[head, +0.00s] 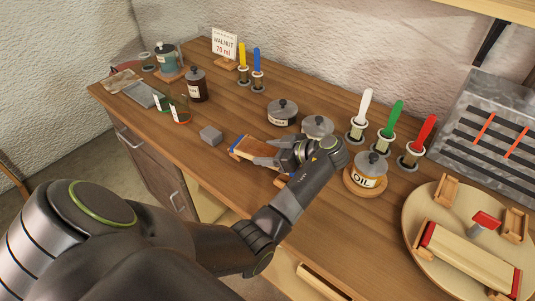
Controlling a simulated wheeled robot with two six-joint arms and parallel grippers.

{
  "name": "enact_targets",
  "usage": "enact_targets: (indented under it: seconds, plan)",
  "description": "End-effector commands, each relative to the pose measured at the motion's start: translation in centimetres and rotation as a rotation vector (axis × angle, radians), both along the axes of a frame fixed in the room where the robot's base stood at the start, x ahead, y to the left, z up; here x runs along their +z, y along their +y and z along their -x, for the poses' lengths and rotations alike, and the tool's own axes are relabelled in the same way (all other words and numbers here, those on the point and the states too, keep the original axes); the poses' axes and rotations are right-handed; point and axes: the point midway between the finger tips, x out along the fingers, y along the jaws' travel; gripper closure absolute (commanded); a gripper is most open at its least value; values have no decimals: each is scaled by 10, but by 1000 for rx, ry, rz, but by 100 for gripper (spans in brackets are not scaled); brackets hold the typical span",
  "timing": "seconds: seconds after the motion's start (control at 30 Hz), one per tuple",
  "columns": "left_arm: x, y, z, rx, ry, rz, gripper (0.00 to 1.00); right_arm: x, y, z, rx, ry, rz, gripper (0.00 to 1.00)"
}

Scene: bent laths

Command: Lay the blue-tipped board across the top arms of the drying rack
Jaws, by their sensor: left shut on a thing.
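The blue-tipped board (248,147) is a short brown piece with a blue end showing at its left, over the middle of the bench. My left gripper (268,153) is shut on it from the right and hides its right end. Light wood shows at the board's lower edge; I cannot tell whether the board touches the bench. My right gripper is not in view.
A round tray (416,221) at the right holds a red-tipped board (470,259) and small wooden blocks. An oil jar (369,172), lidded tins (282,112) and white, green and red-handled tools (391,118) stand between. A grey block (211,135) lies left of the gripper.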

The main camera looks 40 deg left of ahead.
Motion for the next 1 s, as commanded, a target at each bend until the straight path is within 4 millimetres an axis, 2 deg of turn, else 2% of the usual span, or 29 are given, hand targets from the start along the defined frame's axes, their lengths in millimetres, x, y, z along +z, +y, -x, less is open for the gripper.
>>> enact_targets:
  seconds: [0.23,0.3,0.4,0.6,0.83,1.0]
  plan:
    - [49,0,-1,1,-12,0,71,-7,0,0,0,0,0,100]
    - [68,1,-1,0,-10,-1,71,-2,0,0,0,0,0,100]
    - [84,0,0,1,-2,-1,71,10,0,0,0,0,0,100]
    - [94,0,0,0,-1,0,71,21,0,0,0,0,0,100]
    - [95,0,0,-10,-2,0,71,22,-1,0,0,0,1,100]
    - [97,-7,-5,-132,-4,3,71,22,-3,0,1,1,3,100]
